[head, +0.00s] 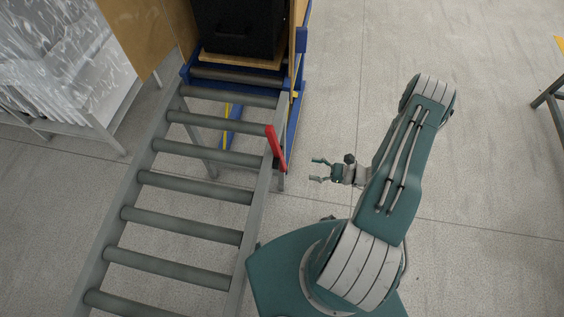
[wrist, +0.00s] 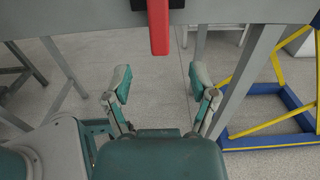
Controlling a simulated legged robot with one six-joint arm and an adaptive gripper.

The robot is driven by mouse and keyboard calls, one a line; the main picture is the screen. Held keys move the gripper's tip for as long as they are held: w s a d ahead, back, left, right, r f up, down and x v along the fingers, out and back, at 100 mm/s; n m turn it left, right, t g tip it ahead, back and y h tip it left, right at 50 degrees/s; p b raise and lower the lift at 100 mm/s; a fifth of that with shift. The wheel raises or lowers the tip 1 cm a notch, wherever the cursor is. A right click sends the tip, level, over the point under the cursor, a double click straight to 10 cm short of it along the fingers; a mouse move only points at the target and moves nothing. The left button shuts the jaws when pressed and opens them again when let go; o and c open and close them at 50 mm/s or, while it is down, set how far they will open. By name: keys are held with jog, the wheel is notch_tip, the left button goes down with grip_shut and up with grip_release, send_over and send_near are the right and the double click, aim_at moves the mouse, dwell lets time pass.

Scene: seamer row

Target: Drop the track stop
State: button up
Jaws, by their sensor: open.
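The track stop is a red lever (head: 276,147) on the right rail of the roller conveyor (head: 186,183) in the head view. It stands tilted along the rail near the machine end. In the wrist view the red lever (wrist: 159,27) hangs down in front of the grey rail (wrist: 225,12), ahead of my gripper and roughly centred between its fingers. My gripper (head: 315,170) is open and empty, to the right of the rail and apart from the lever. Its two spread fingers also show in the wrist view (wrist: 158,84).
A blue-framed machine (head: 293,110) with a dark box (head: 238,27) on a wooden board stands at the conveyor's far end. A wrapped stack (head: 60,60) on a metal stand is at the left.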

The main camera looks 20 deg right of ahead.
aim_at(285, 164)
jog(key=x, duration=1)
jog(key=shift+w+a, duration=0.15)
jog(key=shift+a, duration=0.2)
grip_shut()
